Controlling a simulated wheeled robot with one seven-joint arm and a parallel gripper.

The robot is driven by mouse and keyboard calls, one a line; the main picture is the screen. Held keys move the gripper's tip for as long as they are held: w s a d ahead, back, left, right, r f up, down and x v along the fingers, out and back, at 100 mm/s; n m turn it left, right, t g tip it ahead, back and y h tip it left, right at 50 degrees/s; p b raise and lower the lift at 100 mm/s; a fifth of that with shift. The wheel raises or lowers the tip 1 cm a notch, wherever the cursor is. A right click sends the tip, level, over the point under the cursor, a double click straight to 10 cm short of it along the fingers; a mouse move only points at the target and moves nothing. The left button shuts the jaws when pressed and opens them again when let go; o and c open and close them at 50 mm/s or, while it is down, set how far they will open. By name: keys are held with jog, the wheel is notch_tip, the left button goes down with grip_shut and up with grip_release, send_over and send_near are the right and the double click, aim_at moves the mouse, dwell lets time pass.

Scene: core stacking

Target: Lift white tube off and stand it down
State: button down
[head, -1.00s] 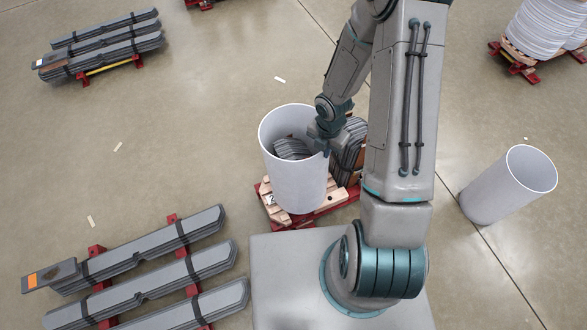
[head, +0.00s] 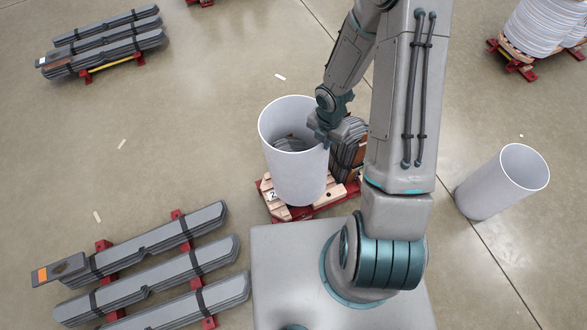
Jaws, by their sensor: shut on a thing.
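A wide white tube (head: 293,177), open at the top, is upright around a stack of grey plates (head: 289,144) at the wooden pallet on a red base. My gripper (head: 326,135) is shut on the tube's right rim. The fingertips are small and partly hidden by the wrist. The tube's lower end is in front of the pallet's wood, and I cannot tell how far it is clear of it. A second white tube (head: 503,182) stands on the floor at the right.
Another plate stack (head: 349,150) stands close to the right of the held tube. Long grey bar stacks (head: 150,245) lie on red supports at the lower left. A white stack on a red pallet (head: 513,65) is at the upper right. Open floor (head: 190,120) lies left of the tube.

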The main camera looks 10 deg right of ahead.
jog(key=shift+r+p, duration=3.8)
jog(key=shift+r, duration=0.35)
notch_tip(320, 180, up, 8)
jog(key=p, duration=0.8)
jog(key=shift+r, duration=0.2)
notch_tip(320, 180, up, 8)
jog(key=p, duration=0.6)
jog(key=shift+r, duration=0.25)
